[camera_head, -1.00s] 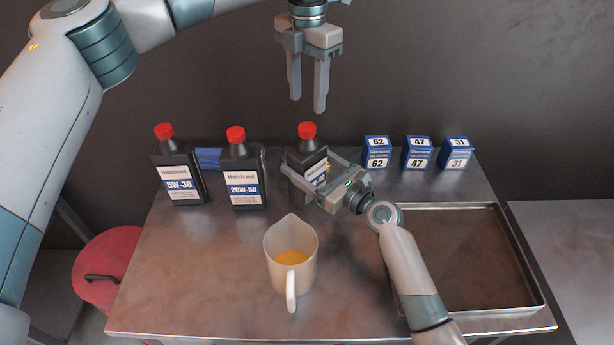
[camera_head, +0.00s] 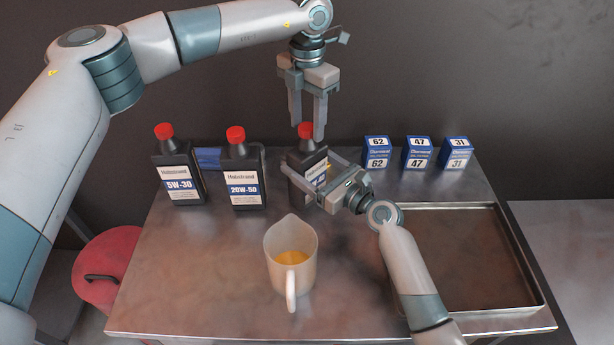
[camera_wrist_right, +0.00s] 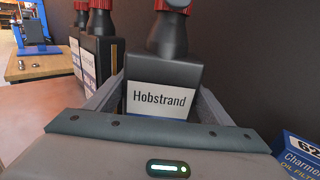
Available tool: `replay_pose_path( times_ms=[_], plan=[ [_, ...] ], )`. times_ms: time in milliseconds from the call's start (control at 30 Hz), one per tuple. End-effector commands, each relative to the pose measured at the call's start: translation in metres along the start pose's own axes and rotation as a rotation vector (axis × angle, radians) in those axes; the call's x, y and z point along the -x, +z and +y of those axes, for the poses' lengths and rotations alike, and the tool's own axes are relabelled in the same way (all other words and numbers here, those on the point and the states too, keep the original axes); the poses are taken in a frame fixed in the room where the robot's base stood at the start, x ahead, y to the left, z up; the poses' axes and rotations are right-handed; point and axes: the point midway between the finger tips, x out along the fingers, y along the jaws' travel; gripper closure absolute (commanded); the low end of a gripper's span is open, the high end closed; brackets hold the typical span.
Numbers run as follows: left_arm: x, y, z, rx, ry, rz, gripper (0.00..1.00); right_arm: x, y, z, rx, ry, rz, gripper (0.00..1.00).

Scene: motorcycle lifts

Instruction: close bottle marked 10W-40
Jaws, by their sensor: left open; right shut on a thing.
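A dark bottle (camera_head: 316,173) with a red cap (camera_head: 305,130) stands upright behind the jug. Its lower label is mostly hidden by my right gripper, so I cannot read its grade. My right gripper (camera_head: 308,161) is shut on this bottle's body, one finger on each side. In the right wrist view the bottle (camera_wrist_right: 160,98) shows a "Hobstrand" label between the fingers. My left gripper (camera_head: 307,132) is open and points down from above, its fingertips at about the height of the red cap, one to each side. I cannot tell whether they touch the cap.
Bottles marked 5W-30 (camera_head: 179,180) and 20W-50 (camera_head: 243,182) stand to the left. A jug (camera_head: 290,275) with amber liquid stands in front. Blue boxes 62 (camera_head: 377,153), 47 (camera_head: 418,153) and 31 (camera_head: 455,153) stand at the back right, behind an empty metal tray (camera_head: 545,300).

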Motion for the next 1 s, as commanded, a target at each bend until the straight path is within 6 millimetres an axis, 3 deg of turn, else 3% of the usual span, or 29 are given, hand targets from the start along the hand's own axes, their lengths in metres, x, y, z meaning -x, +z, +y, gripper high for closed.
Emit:
replay_pose_path(
  times_ms=[67, 200, 233, 567, 600, 667, 1000],
  plan=[
    [0.0001, -0.0001, 0.0001, 0.0, 0.0, 0.0, 0.59, 0.0, 0.0, -0.0002, 0.0, 0.0, 0.0, 0.88],
    [0.0002, -0.0001, 0.0001, 0.0, 0.0, 0.0, 0.93, 0.0, 0.0, -0.0002, 0.0, 0.0, 0.0, 0.88],
    [0.0002, -0.0001, 0.0002, 0.0, 0.0, 0.0, 0.97, 0.0, 0.0, -0.0002, 0.0, 0.0, 0.0, 0.88],
    [0.0003, -0.0001, 0.0004, -0.005, 0.001, 0.0, 0.97, 0.0001, 0.0, -0.0002, 0.0, 0.0, 0.0, 0.88],
    [0.0003, -0.0001, 0.0004, -0.006, 0.001, 0.0, 0.66, 0.0001, 0.0, -0.0002, 0.0, 0.0, 0.0, 0.88],
    [0.0003, -0.0001, 0.0004, -0.006, 0.001, 0.0, 0.51, 0.0001, 0.0, -0.0002, 0.0, 0.0, 0.0, 0.88],
    [0.001, -0.0001, 0.0002, -0.006, 0.0, 0.0, 0.49, 0.0001, 0.0, -0.0002, 0.0, 0.0, 0.0, 0.88]
  ],
)
